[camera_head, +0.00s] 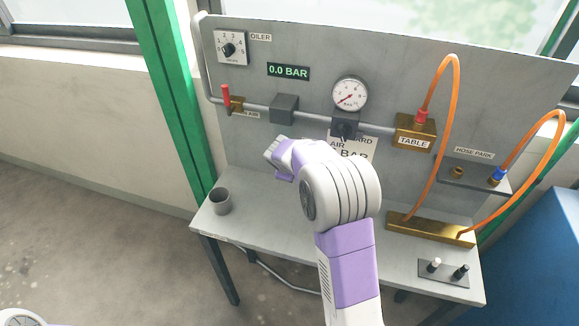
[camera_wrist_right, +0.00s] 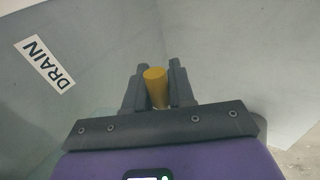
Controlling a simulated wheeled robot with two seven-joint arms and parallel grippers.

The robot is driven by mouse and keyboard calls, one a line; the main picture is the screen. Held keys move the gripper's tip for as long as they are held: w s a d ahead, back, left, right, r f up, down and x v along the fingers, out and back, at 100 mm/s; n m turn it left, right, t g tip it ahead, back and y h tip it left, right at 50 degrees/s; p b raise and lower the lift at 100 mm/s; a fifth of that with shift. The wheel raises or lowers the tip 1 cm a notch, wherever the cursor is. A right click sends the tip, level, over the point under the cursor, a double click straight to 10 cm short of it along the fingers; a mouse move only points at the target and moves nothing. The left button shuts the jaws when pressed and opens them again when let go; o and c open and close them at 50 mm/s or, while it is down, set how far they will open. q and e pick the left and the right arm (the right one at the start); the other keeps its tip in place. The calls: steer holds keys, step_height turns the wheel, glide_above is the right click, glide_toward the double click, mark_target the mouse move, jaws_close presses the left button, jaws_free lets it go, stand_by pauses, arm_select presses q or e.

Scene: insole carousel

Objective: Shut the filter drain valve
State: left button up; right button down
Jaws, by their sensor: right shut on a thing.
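In the right wrist view, a yellow cylindrical piece (camera_wrist_right: 155,88), which looks like the drain valve's handle, stands between the dark fingers of my right gripper (camera_wrist_right: 158,70). The gripper is shut on it. A white DRAIN label (camera_wrist_right: 45,64) is on the grey panel to the left. In the head view, my right arm reaches up in front of the panel, and its wrist hides the drain valve and the gripper's fingers. I cannot tell from these views how far the valve is turned. My left gripper is not in view.
The grey panel (camera_head: 400,60) carries a 0.0 BAR display (camera_head: 288,71), a gauge (camera_head: 349,94) and a red-handled valve (camera_head: 226,97). Orange hoses (camera_head: 447,120) loop at the right. A grey cup (camera_head: 220,201) stands on the bench (camera_head: 250,225) at the left.

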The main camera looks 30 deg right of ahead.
steer(key=shift+d+r, duration=0.1)
steer(key=shift+r, duration=0.05)
steer(key=shift+g+p, duration=0.3)
steer(key=c, duration=1.1)
jaws_free()
steer(key=shift+o, duration=0.2)
steer(key=p+v, duration=0.1)
steer(key=v, duration=0.6)
steer(key=shift+s+a+r, duration=0.2)
steer(key=shift+a, duration=0.05)
